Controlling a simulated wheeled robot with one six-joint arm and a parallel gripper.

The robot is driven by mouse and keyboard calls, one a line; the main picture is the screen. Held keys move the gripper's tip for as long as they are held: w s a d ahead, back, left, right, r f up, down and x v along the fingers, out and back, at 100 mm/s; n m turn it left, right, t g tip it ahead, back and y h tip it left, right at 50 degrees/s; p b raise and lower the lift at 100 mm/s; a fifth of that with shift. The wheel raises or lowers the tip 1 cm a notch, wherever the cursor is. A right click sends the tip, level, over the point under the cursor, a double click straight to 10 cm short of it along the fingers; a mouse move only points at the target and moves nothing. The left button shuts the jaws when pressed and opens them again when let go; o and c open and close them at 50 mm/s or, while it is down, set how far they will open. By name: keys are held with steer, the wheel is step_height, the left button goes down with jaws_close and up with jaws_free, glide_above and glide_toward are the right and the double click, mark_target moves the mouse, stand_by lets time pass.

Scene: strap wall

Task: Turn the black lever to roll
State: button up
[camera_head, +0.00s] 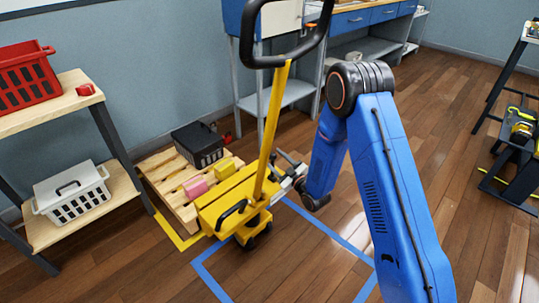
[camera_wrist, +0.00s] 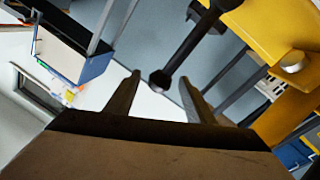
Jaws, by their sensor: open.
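A yellow pallet jack (camera_head: 240,197) stands on the floor, with a tall yellow pole and a black loop handle (camera_head: 249,35) on top. My gripper (camera_head: 284,168) is close to the right side of the pole, low down near the jack's body. In the wrist view a black lever (camera_wrist: 192,45) with a round knob runs down from the yellow body (camera_wrist: 270,30). Its knob end lies between the tips of my open gripper (camera_wrist: 159,78) in the picture. I cannot tell whether the fingers touch it.
A wooden pallet (camera_head: 165,185) with a black crate (camera_head: 197,144) and pink and yellow blocks lies left of the jack. A shelf (camera_head: 120,188) with red and white baskets stands at the left. A workbench (camera_head: 355,30) is behind.

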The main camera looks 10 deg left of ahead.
steer(key=v, duration=1.1)
steer(key=shift+s+d, duration=0.25)
steer(key=shift+w, duration=0.1)
steer(key=w+d+r+m+h, duration=0.35)
steer(key=d+r+h, duration=0.25)
steer(key=d+r, duration=0.4)
steer(key=s+d+r+m+g+h, duration=0.3)
steer(key=s+d+r+m+h, duration=0.15)
steer(key=s+d+r, duration=0.45)
steer(key=s+d+r+m+g, duration=0.2)
steer(key=s+d+r, duration=0.1)
steer(key=s, duration=0.8)
steer(key=s+d+r+m+g+h, duration=0.1)
steer(key=s+d+r+m+g, duration=0.1)
steer(key=s, duration=0.9)
steer(key=s+d+r+m+g+h, duration=0.1)
steer(key=s+d+r+m, duration=0.1)
steer(key=s, duration=0.9)
steer(key=d+r, duration=0.1)
steer(key=d, duration=0.1)
steer(key=shift+d+r+g, duration=0.4)
